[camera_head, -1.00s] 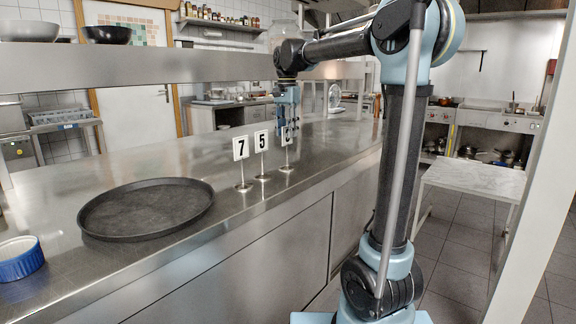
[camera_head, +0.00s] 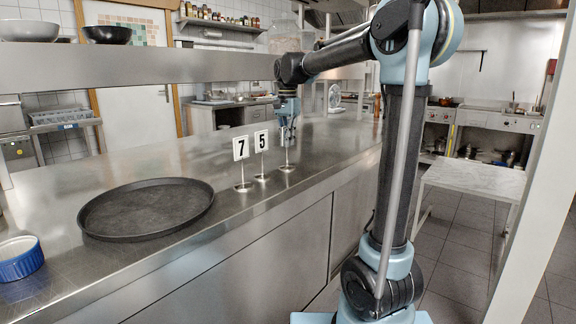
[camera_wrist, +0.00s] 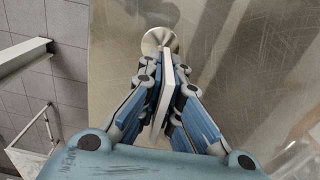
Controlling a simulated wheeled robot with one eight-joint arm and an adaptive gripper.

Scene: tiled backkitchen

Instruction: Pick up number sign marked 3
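The third number sign stands on the steel counter, right of the signs marked 7 (camera_head: 241,148) and 5 (camera_head: 261,141). Its round base (camera_head: 287,168) and thin post show in the head view, but my gripper covers its plate, so I cannot read its number. My gripper (camera_head: 288,127) points down over this sign. In the wrist view, my gripper (camera_wrist: 167,78) has its fingers closed in on both sides of the white plate (camera_wrist: 166,77), seen edge-on. The sign's round base (camera_wrist: 159,39) lies beyond the fingertips and appears to rest on the counter.
The steel counter (camera_head: 130,265) holds a round black tray (camera_head: 146,208) and a blue ramekin (camera_head: 20,260) at left. The signs stand in a row near the counter's front edge. A raised steel shelf (camera_head: 140,66) runs behind. A white table (camera_head: 472,178) stands at right.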

